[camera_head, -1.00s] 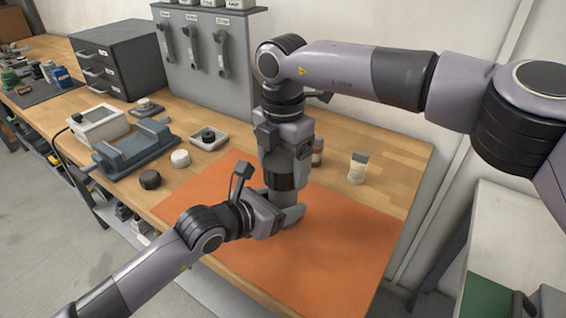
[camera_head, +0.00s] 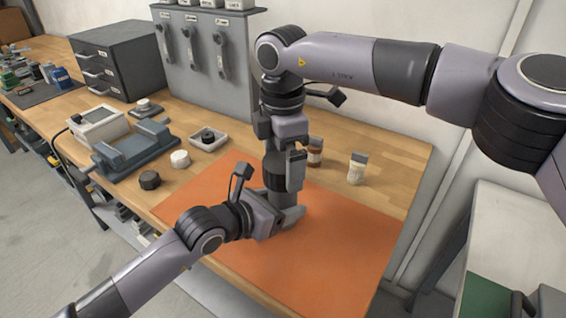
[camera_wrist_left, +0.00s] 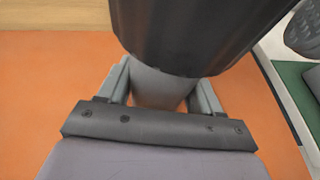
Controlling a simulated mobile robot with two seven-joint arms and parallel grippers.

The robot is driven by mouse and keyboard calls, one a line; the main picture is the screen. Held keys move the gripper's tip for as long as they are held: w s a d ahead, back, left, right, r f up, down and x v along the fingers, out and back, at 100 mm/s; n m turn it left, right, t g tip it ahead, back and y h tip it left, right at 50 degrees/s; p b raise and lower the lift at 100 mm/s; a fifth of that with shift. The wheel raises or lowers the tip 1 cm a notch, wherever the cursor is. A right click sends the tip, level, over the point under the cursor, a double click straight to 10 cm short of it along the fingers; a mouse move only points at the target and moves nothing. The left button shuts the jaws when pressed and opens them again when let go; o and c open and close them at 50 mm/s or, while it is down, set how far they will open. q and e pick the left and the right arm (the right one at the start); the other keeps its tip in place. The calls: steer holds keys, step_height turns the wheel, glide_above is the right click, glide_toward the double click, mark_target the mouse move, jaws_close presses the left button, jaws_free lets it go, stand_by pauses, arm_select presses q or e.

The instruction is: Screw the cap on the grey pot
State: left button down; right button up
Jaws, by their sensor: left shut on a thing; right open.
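My left gripper (camera_head: 290,216) is low over the orange mat, shut on the grey pot. In the left wrist view the grey pot (camera_wrist_left: 160,88) shows as a plain grey side between the two jaws. My right gripper (camera_head: 284,182) points straight down, right above the left one, and is open; its fingertips are hard to make out. In the left wrist view a dark round body (camera_wrist_left: 190,30) hides the pot's top. I cannot tell how the cap sits. A black cap (camera_head: 150,180) and a white cap (camera_head: 180,158) lie on the wood left of the mat.
The orange mat (camera_head: 345,250) is clear on its right and front. A brown jar (camera_head: 315,155) and a pale jar (camera_head: 357,170) stand behind it. A small tray (camera_head: 209,139), a blue-grey fixture (camera_head: 133,148) and a drawer box (camera_head: 120,60) stand at left.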

arm_select(q)
steer(key=shift+a, duration=0.1)
arm_select(e)
step_height(320, 180, up, 11)
stand_by(0.3)
arm_select(q)
steer(key=shift+c, duration=0.6)
jaws_free()
arm_select(e)
steer(key=shift+f, duration=0.1)
arm_select(q)
steer(key=shift+b+v, duration=0.35)
steer(key=shift+v, duration=3.15)
arm_select(e)
steer(key=shift+f, duration=0.3)
arm_select(q)
steer(key=shift+s+a+f, duration=0.1)
